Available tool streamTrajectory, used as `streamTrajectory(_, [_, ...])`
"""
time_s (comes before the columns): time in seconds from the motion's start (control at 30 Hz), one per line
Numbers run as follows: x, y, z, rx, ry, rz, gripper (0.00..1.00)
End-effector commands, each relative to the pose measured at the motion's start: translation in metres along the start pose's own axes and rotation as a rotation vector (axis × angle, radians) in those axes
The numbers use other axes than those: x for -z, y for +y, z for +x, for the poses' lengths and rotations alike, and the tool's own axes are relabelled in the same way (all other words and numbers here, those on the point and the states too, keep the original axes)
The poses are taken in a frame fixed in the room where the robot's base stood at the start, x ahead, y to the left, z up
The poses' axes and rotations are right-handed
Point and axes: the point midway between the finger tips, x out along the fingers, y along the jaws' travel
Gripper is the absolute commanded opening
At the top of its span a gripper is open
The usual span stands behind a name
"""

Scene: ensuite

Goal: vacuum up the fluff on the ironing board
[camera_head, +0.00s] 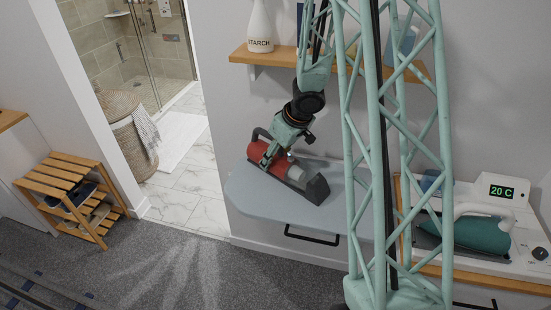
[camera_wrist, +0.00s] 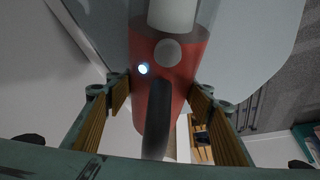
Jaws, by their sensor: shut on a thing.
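A red handheld vacuum (camera_head: 262,152) with a black handle, a clear section and a dark nozzle (camera_head: 317,189) is over the blue-grey ironing board (camera_head: 247,190). Its nozzle is low at the board's surface; whether they touch is hard to tell. My gripper (camera_head: 281,140) is shut on the vacuum from above. In the wrist view, the red vacuum body (camera_wrist: 181,65) and its black handle (camera_wrist: 157,120) lie between my gripper's two fingers (camera_wrist: 158,122), and a small light glows on the body. I cannot make out any fluff; the vacuum and my arm hide part of the board.
A wooden shelf (camera_head: 240,56) with a starch bottle (camera_head: 260,28) hangs above the board. An iron (camera_head: 480,232) on its white station (camera_head: 500,190) stands at the right, behind my lattice column. A slatted wooden rack (camera_head: 72,180) stands at the left.

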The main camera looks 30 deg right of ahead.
Motion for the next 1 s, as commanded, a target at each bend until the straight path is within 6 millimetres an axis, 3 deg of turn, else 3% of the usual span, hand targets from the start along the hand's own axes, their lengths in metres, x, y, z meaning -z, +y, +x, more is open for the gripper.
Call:
streamTrajectory(0.37, [0.003,-0.004,0.003,0.003,-0.002,-0.002,0.17])
streamTrajectory(1.0, [0.028,-0.017,0.01,0.003,-0.002,-0.002,0.17])
